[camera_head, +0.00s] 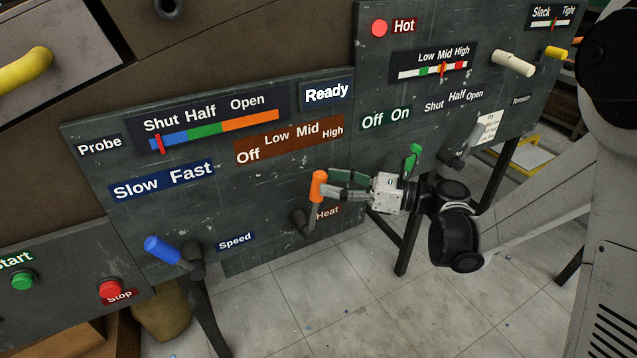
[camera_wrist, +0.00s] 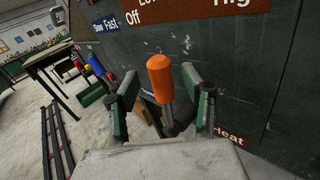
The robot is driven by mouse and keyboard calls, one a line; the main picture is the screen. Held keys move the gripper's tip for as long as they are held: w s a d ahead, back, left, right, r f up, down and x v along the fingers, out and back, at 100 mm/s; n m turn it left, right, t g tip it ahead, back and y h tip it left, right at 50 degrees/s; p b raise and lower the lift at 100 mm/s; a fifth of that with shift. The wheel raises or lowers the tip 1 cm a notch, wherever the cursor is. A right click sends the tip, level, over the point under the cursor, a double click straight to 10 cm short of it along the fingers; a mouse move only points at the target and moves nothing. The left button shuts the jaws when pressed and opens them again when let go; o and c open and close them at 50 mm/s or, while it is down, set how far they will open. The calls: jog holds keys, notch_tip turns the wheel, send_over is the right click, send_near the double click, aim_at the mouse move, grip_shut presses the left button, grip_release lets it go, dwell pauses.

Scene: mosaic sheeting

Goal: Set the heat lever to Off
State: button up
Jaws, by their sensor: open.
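The heat lever (camera_head: 318,187) has an orange grip on a grey arm, above the Heat label (camera_head: 327,212). It points up and slightly right from its pivot. Off, Low, Mid and High are marked on the brown strip (camera_head: 290,142) above; I cannot tell which mark it sits at. My gripper (camera_head: 331,187) comes in from the right, open, its green-padded fingers beside the orange grip. In the wrist view the orange grip (camera_wrist: 160,78) stands between the spread fingers (camera_wrist: 157,98), with no clear contact. The lever's lower arm is partly hidden there.
The blue Speed lever (camera_head: 165,251) points left, on the same panel. A green lever (camera_head: 413,158) stands just beyond my wrist on the right panel, with a grey-handled lever (camera_head: 475,143) nearby. Red Stop (camera_head: 110,290) and green Start (camera_head: 22,281) buttons sit lower left.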

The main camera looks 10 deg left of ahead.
aim_at(318, 180)
jog(key=shift+w+a+b, duration=0.1)
jog(key=shift+a+b, duration=0.2)
jog(key=shift+a, duration=1.5)
jog(key=shift+c, duration=0.3)
grip_shut()
